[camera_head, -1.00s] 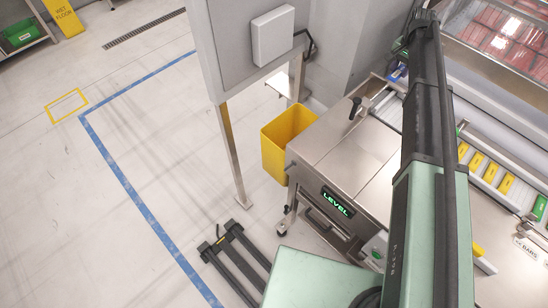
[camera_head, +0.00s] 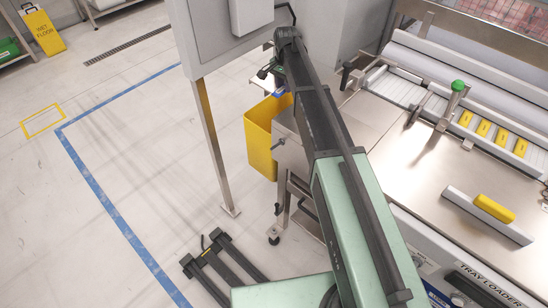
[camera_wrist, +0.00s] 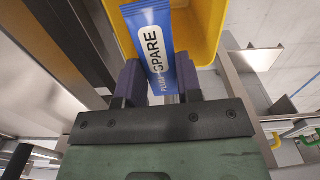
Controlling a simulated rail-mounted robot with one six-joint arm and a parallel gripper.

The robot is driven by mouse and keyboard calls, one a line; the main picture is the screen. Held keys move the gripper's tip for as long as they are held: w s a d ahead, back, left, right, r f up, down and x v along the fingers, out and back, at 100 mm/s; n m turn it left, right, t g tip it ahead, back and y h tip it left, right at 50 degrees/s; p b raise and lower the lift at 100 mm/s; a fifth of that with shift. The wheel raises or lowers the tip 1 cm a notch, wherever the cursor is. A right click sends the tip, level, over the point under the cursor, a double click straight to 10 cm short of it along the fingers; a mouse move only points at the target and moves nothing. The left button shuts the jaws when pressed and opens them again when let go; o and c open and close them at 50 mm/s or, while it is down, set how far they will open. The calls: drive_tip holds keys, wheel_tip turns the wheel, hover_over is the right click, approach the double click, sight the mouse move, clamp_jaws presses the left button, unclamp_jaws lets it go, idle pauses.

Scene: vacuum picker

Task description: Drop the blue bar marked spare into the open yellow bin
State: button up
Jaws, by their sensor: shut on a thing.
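The blue bar marked SPARE (camera_wrist: 152,40) is between the two dark fingers of my gripper (camera_wrist: 160,82) in the wrist view. My gripper is shut on it, and the bar's far end sticks out beyond the fingers. The open yellow bin (camera_wrist: 208,22) shows behind the bar in that view. In the head view the yellow bin (camera_head: 260,145) stands left of the steel machine, partly hidden by my arm. My arm reaches over to the bin's top. A small bit of blue shows at the bin's rim; my fingers are mostly hidden there.
A grey cabinet on a steel post (camera_head: 215,150) stands close left of the bin. Open floor lies left.

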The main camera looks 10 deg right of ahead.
drive_tip(key=f, duration=0.2)
drive_tip(key=f+m+b, duration=0.1)
drive_tip(key=shift+s, duration=0.3)
drive_tip(key=shift+s+m, duration=0.1)
drive_tip(key=shift+m, duration=0.3)
drive_tip(key=shift+r, duration=0.1)
wheel_tip(320, 180, down, 6)
drive_tip(key=b, duration=0.5)
drive_tip(key=shift+b, duration=0.4)
drive_tip(key=shift+r, duration=0.1)
drive_tip(key=o, duration=1)
wheel_tip(320, 180, up, 11)
drive_tip(key=p, duration=1.1)
